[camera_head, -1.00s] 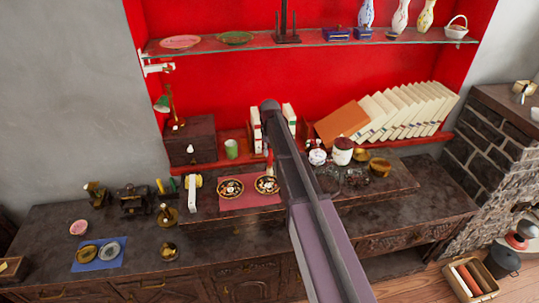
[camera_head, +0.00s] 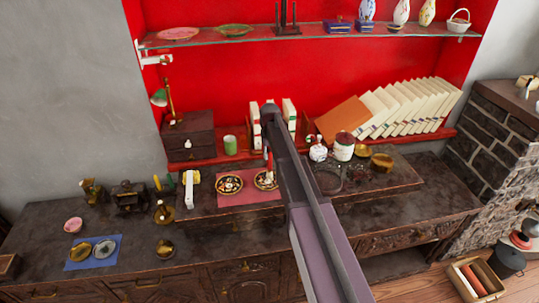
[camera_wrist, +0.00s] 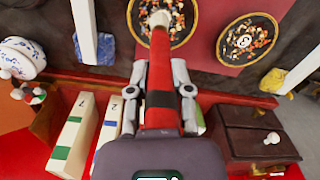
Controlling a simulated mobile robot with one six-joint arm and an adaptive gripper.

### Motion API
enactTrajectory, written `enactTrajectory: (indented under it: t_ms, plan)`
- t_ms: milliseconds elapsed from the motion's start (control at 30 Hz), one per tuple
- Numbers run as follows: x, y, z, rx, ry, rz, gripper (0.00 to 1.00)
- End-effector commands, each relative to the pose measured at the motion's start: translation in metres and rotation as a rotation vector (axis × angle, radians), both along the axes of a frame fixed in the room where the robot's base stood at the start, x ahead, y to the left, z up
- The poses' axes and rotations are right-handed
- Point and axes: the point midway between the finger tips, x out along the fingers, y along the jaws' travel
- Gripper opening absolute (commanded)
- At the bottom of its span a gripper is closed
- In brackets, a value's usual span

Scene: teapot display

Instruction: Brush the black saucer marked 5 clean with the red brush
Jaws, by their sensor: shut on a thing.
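My gripper (camera_wrist: 160,75) is shut on the red brush (camera_wrist: 160,55), which has a dark band and a pale tip. The tip is over one black saucer (camera_wrist: 181,32) with orange and pale bits on it; I cannot tell whether it touches. This is the right saucer (camera_head: 259,184) in the head view, partly hidden by brush and arm. A second black saucer (camera_wrist: 235,54) with similar bits lies beside it, on the left (camera_head: 229,184) in the head view. It carries a small white disc whose mark I cannot read clearly. The first saucer's mark is hidden.
Both saucers lie on a red mat (camera_head: 250,200) on the dark raised board. A wooden drawer box (camera_head: 189,142), a green cup (camera_head: 230,145) and white books stand behind. A white upright block (camera_head: 189,190) is left of the mat; jars (camera_head: 344,147) stand to the right.

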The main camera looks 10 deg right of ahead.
Motion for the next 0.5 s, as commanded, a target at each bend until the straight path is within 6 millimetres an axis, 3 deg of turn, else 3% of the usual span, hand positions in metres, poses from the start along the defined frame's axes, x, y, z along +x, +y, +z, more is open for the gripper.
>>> enactTrajectory:
  t_ms: [500]
  plan:
    - [0.000, 0.000, -0.010, -0.001, 0.000, 0.000, 0.00]
